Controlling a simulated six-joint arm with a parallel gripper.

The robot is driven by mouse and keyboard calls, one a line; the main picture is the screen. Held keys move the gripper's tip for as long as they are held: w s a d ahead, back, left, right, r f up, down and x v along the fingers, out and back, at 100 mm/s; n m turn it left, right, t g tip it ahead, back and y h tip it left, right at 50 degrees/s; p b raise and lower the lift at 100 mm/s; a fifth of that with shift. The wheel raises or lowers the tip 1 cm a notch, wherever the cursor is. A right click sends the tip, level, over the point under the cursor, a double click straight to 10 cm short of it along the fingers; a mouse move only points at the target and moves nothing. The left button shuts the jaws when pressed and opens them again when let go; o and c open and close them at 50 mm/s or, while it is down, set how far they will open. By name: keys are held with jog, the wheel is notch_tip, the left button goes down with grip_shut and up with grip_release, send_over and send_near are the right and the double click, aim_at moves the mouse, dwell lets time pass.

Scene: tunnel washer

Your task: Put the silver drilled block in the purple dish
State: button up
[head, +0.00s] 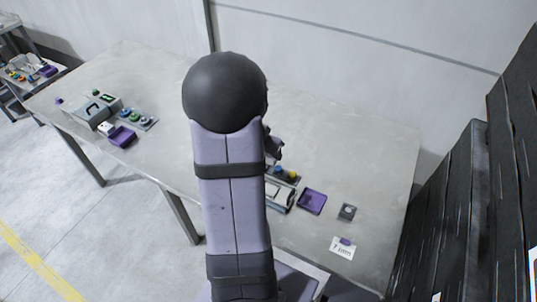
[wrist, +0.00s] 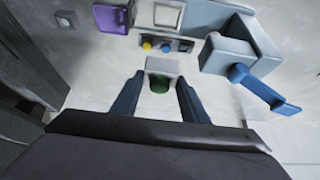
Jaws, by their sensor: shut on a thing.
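The purple dish (head: 311,201) lies on the table right of my arm in the head view. It shows at the top of the wrist view (wrist: 110,18), left of centre. My gripper (wrist: 159,79) has its two blue fingers shut on a pale silver-grey block (wrist: 159,65) with a dark green round part on its near side. I take this for the silver drilled block; no drilled hole shows clearly. The dish is apart from the held block. In the head view my arm hides the fingertips and the held block.
A panel with yellow and blue knobs (head: 285,172) and a grey device with a blue handle (wrist: 262,85) stand near the dish. A small dark grey square piece (head: 347,212) sits right of the dish, and a white card (head: 343,248) lies nearer.

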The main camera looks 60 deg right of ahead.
jog(key=shift+r, duration=0.2)
jog(key=shift+s+d+f+b, duration=0.15)
jog(key=shift+s+f+b, duration=0.15)
jog(key=shift+s, duration=0.1)
jog(key=s+d+f+m+g+b, duration=0.1)
jog(key=s+d+f+m+b, duration=0.1)
jog(key=s+f+b, duration=0.55)
jog(key=s+d+f+m+g+b, duration=0.15)
jog(key=s+f, duration=0.25)
jog(key=s, duration=0.7)
jog(key=w+n, duration=0.1)
jog(key=w+n+t, duration=0.1)
jog(key=w+f+n+t+b, duration=0.1)
jog(key=w, duration=0.1)
jog(key=shift+w+d+n+t, duration=0.1)
jog(key=shift+d+n+t, duration=0.15)
jog(key=shift+d, duration=0.1)
jog(key=shift+f, duration=0.2)
jog(key=shift+f+b, duration=2.2)
jog(key=shift+b, duration=0.2)
jog(key=shift+f+b, duration=1.1)
jog(key=shift+f, duration=0.15)
